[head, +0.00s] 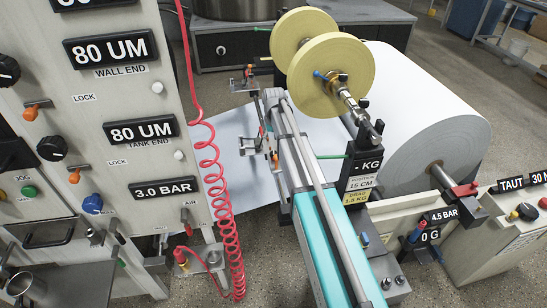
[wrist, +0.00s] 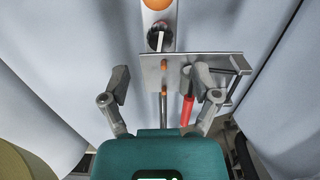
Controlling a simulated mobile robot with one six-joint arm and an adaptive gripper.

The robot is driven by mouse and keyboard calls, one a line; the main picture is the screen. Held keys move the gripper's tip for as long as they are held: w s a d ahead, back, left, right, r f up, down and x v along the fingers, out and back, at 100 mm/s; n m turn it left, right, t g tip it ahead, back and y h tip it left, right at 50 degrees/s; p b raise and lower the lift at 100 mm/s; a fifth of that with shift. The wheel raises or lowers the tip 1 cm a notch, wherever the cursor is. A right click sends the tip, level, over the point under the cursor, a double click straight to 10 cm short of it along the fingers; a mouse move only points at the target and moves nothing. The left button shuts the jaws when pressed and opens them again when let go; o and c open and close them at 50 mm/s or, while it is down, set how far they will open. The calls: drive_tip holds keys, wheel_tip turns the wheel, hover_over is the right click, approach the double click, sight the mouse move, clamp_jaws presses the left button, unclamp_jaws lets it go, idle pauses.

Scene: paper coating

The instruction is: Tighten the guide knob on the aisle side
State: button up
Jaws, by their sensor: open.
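In the wrist view my gripper (wrist: 162,80) is open and empty, its two grey fingers spread on either side of a metal bracket plate (wrist: 190,68). A round dark knob (wrist: 155,38) with a white pointer mark sits just above the plate, beyond the fingertips. An orange disc (wrist: 158,4) is cut off at the top edge. A red handle (wrist: 187,110) hangs below the plate between the fingers, beside a thin rod. No label shows which of these is the guide knob. I cannot make out my gripper for certain in the head view.
In the head view a large white paper roll (head: 435,140) stands at right, with yellow discs (head: 335,75) nearby. A control panel (head: 105,120) fills the left, with a coiled red hose (head: 212,170) hanging beside it. Pale paper flanks the bracket in the wrist view.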

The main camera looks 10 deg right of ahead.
sight(274, 153)
drive_tip(key=shift+f+b, duration=3.05)
drive_tip(key=shift+f, duration=0.3)
clamp_jaws()
